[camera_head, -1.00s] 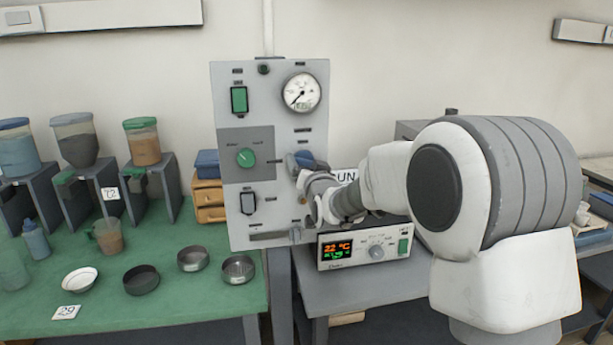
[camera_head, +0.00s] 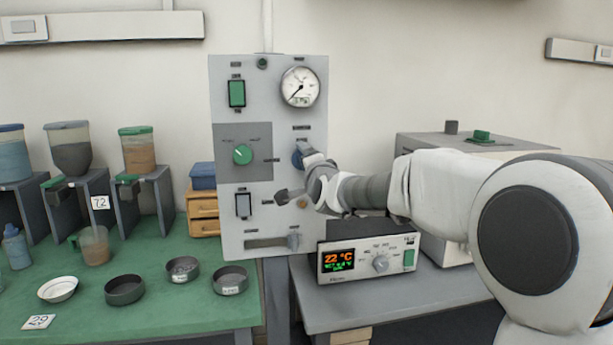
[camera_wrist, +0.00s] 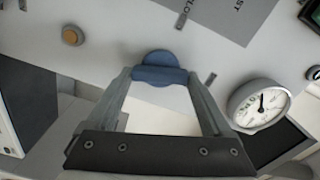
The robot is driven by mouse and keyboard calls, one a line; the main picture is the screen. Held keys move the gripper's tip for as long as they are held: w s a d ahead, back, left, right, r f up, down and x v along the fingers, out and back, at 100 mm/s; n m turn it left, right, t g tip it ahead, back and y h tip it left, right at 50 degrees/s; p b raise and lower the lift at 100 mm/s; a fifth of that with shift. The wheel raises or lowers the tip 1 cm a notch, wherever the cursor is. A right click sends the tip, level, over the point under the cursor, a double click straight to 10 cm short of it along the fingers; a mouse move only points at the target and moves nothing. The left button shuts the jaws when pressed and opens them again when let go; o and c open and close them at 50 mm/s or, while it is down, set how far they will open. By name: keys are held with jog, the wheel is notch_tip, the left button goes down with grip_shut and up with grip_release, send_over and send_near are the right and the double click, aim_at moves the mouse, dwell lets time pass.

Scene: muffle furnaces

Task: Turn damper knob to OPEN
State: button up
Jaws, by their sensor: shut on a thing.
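A green knob (camera_head: 242,154), a gauge (camera_head: 300,87) and two switches share the panel. A controller box (camera_head: 367,258) stands close below my arm. Dishes and hoppers stand on the green table (camera_head: 190,315) at left.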

jog(key=shift+f+m+b, duration=0.1)
jog(key=shift+m+b, duration=1.3)
jog(key=shift+m, duration=0.2)
jog(key=o, duration=1.1)
jog(key=shift+o, duration=0.2)
jog(key=shift+s, duration=0.1)
